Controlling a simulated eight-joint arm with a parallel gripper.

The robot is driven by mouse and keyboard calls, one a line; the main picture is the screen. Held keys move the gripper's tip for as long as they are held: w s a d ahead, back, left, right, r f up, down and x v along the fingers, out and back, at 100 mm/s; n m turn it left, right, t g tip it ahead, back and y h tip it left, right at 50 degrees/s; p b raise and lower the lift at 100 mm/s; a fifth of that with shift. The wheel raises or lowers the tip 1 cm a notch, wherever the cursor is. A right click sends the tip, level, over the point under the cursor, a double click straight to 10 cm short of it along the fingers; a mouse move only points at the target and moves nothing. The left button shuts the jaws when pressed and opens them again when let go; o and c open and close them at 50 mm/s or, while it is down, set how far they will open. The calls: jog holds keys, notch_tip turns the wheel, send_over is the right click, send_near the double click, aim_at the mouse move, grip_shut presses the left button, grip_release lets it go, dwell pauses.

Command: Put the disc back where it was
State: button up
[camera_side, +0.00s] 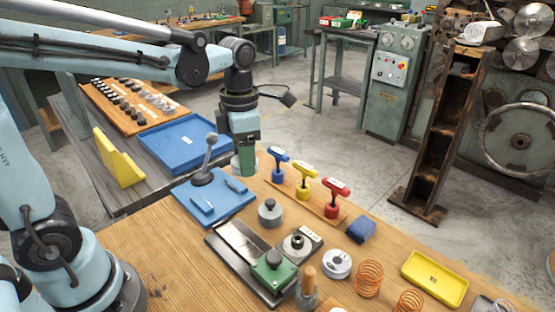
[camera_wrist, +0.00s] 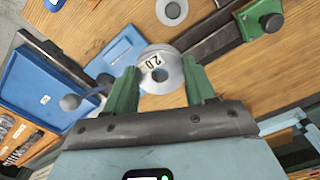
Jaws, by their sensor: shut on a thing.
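A grey metal disc (camera_wrist: 155,60) with a centre hole and a "2.0" label is between the green fingers of my gripper (camera_wrist: 164,80) in the wrist view. My gripper is shut on the disc. In the side view my gripper (camera_side: 244,160) points down beyond the blue lever plate (camera_side: 222,212), near the far edge of the wooden bench. The disc is hard to make out there. Another grey ring-shaped disc (camera_side: 337,264) lies on the bench at the front. It cannot be told from these frames where the held disc was before.
A lever with a ball knob (camera_side: 210,141) stands just left of my gripper. Blue, yellow and red T-handles (camera_side: 304,184) stand to the right. A dark rail with a green block (camera_side: 272,268), a grey knobbed weight (camera_side: 270,212), copper springs (camera_side: 369,278) and a yellow tray (camera_side: 434,280) are nearby.

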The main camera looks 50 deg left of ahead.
jog(key=w+a+f+m, duration=0.4)
jog(key=w+a, duration=0.9)
jog(key=w, duration=0.1)
jog(key=f, duration=0.9)
jog(key=shift+s+d+f, duration=0.1)
jog(key=shift+s+f, duration=0.1)
jog(key=shift+f, duration=0.05)
jog(key=shift+f, duration=0.1)
jog(key=o, duration=1.3)
jog(key=shift+o, duration=0.2)
